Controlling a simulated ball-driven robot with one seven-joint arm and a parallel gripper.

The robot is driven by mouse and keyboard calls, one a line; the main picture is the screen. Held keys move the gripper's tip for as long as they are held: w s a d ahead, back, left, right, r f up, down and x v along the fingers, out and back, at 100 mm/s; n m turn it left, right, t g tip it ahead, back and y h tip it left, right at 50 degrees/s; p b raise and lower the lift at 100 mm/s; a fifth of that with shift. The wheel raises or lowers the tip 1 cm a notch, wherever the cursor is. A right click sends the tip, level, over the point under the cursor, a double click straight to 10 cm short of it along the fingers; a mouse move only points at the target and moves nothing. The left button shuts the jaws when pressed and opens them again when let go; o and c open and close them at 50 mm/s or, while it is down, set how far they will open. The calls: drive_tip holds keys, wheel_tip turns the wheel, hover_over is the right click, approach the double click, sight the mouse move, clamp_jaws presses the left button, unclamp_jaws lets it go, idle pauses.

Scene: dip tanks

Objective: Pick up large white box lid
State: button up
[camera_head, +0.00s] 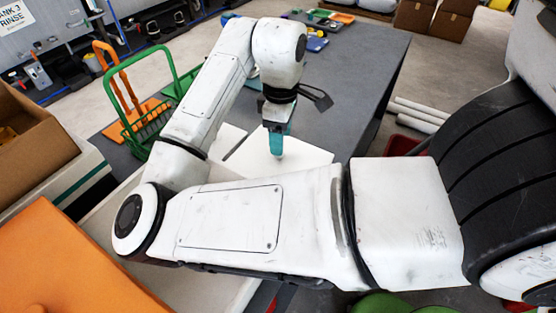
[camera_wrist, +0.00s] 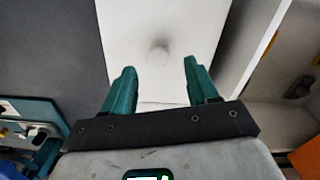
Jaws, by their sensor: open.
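The large white box lid (camera_head: 305,163) is a flat white panel on the dark grey table, partly hidden behind my arm. My gripper (camera_head: 278,154) points down over the lid. Nothing is held. I cannot tell whether the fingertips are at the knob's height.
A green wire basket (camera_head: 147,122) and an orange rack (camera_head: 118,85) stand left of the lid. A cardboard box (camera_head: 30,150) is at far left, an orange surface (camera_head: 65,270) at lower left. The dark table (camera_head: 365,75) is mostly bare behind the lid.

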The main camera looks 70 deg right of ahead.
drive_tip(key=shift+w+f+p, duration=0.15)
drive_tip(key=shift+f+p, duration=0.15)
drive_tip(key=shift+f, duration=2.35)
clamp_jaws()
